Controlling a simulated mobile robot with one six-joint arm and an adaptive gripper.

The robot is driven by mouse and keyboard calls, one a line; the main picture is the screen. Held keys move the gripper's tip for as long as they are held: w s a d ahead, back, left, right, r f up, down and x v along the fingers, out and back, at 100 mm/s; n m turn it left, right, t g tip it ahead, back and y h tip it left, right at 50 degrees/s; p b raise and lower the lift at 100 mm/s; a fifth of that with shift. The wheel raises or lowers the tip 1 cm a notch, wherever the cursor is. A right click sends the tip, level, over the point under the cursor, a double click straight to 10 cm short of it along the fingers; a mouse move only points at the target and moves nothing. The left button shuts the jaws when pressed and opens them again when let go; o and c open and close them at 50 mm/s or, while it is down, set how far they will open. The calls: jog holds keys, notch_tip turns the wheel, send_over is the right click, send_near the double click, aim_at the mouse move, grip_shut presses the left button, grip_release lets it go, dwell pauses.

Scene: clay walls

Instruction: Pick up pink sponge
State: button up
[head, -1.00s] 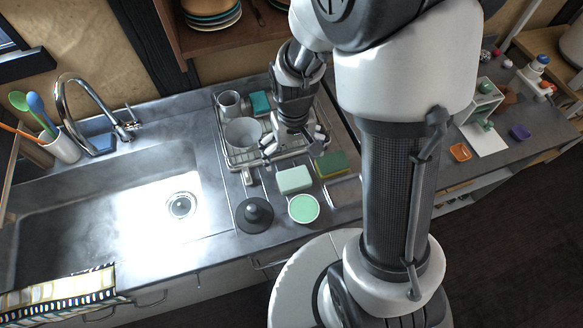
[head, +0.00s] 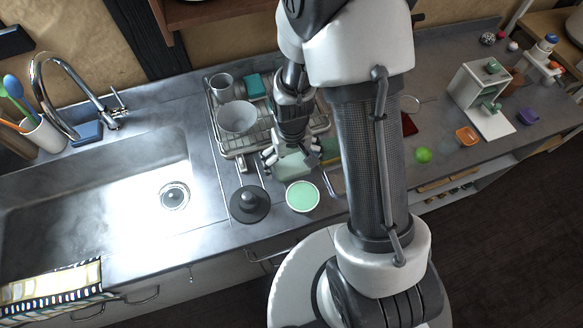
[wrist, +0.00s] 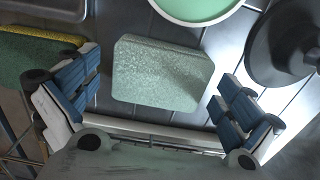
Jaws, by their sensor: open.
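I see no pink sponge in either view. A pale mint-green sponge (head: 294,166) lies on the counter in front of the dish rack, partly hidden by my gripper (head: 290,156) in the head view. In the wrist view the pale green sponge (wrist: 162,73) lies flat between the blue-padded fingers of my gripper (wrist: 160,85), with space on both sides. My gripper is open and empty, close over the sponge's rack side. A green and yellow sponge (head: 329,150) lies to its right, partly hidden by my arm; it also shows in the wrist view (wrist: 38,55).
A round mint-green dish (head: 302,196) and a black plunger-like object (head: 249,204) stand just in front. The dish rack (head: 240,142) holds a bowl, a cup and a teal item. The sink (head: 100,195) is at left.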

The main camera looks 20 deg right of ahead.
aim_at(292, 164)
jog(key=shift+c, duration=0.5)
jog(key=c, duration=0.7)
jog(key=shift+o, duration=0.2)
jog(key=shift+r, duration=0.1)
notch_tip(292, 164, up, 20)
jog(key=p, duration=0.7)
